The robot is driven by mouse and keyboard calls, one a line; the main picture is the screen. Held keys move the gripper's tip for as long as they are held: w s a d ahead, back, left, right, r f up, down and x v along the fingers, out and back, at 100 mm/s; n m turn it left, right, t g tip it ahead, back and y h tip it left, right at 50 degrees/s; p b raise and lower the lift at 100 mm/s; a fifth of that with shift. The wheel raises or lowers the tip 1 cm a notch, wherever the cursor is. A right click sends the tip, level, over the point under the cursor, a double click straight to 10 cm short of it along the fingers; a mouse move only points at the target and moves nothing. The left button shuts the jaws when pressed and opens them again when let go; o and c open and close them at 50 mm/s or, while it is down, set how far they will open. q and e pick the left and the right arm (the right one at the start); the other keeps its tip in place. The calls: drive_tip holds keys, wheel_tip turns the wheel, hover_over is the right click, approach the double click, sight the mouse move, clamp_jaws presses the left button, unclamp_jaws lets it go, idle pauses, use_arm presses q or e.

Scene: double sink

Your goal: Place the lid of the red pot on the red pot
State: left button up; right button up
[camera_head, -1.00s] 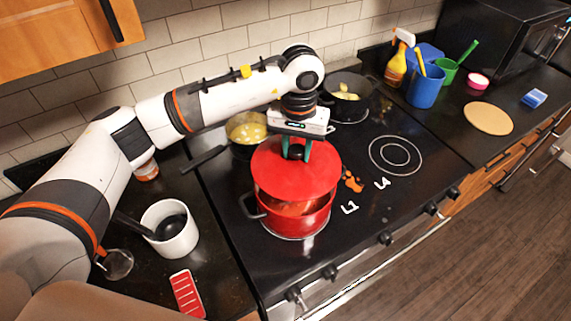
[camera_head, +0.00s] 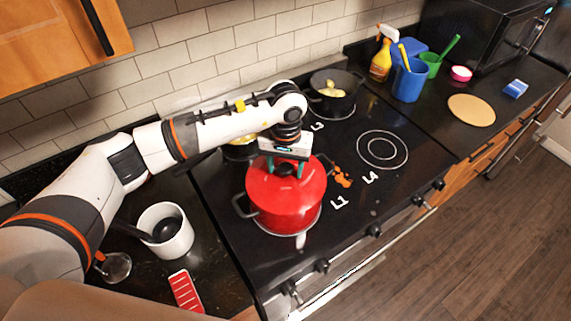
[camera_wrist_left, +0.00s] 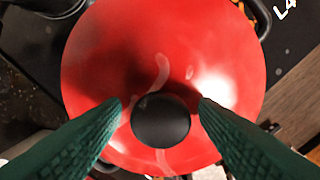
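The red lid (camera_head: 310,182) with its black knob lies on the red pot (camera_head: 287,220) and looks level on the rim. The pot stands on the front left burner, by the mark L1. My left gripper (camera_head: 287,170) is directly above the lid. In the left wrist view, its green fingers (camera_wrist_left: 160,103) are open on either side of the round black knob (camera_wrist_left: 160,121), with a gap showing on both sides. The lid (camera_wrist_left: 100,55) fills the middle of that view. My right gripper is not in view.
A black pot (camera_head: 335,97) with yellow food stands on the back burner at L3. Another pot (camera_head: 241,152) is behind my left arm. Orange pieces (camera_head: 342,177) lie right of the red pot. A white container (camera_head: 165,231) is left of the stove. The L4 burner (camera_head: 382,149) is free.

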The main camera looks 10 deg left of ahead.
sight(286, 167)
use_arm(q)
drive_tip(key=shift+w+r+b, duration=0.1)
drive_tip(key=shift+r+b, duration=0.2)
wheel_tip(286, 167, up, 11)
drive_tip(key=b, duration=0.5)
drive_tip(key=shift+r, duration=0.2)
idle(0.3)
